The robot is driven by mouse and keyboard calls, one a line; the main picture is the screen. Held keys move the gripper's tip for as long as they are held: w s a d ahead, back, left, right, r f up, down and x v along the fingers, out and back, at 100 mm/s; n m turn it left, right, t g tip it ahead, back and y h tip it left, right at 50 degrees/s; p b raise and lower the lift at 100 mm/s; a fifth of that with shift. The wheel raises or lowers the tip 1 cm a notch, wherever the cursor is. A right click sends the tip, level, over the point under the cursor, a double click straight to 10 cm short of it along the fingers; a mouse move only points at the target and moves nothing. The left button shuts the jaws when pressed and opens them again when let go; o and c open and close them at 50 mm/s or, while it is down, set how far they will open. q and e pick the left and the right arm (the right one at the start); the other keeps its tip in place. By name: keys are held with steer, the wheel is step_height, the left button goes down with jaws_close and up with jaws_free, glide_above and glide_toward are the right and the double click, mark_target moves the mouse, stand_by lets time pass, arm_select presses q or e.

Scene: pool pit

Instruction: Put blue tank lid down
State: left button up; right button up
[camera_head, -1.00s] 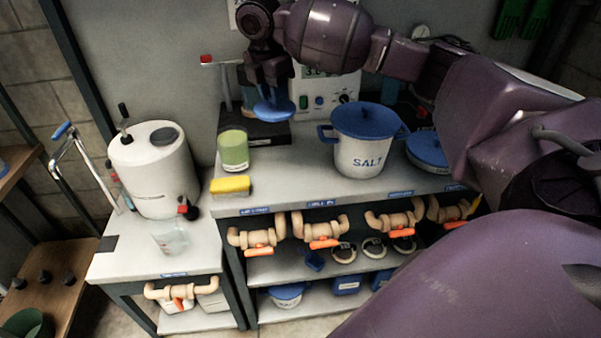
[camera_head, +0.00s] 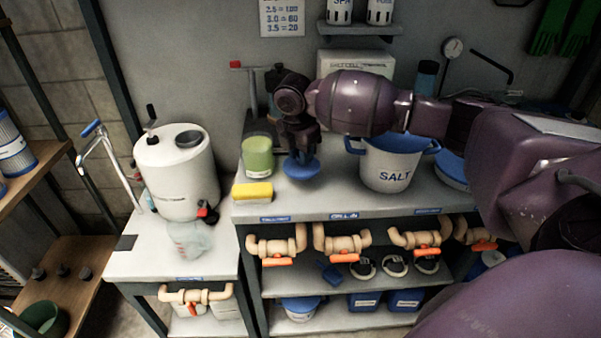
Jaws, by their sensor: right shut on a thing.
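My right gripper (camera_head: 300,153) points down over the counter and is shut on the blue tank lid (camera_head: 301,170), a small round blue disc. The lid is at or just above the grey counter, right of the green jar and left of the SALT pot; I cannot tell if it touches. The white tank (camera_head: 178,175) stands on the lower table at left, with a dark round opening (camera_head: 188,137) on top. My left gripper is not in view.
The green jar (camera_head: 258,157) and yellow sponge (camera_head: 252,192) are left of the lid. The SALT pot (camera_head: 388,170) stands to its right, partly behind my right arm. A clear jug (camera_head: 189,238) stands before the tank. The counter's front strip (camera_head: 330,203) is clear.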

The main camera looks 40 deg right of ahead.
step_height(320, 180, down, 6)
steer(key=shift+r+b, duration=0.1)
steer(key=shift+b, duration=0.3)
steer(key=o, duration=0.9)
steer(key=shift+f, duration=0.2)
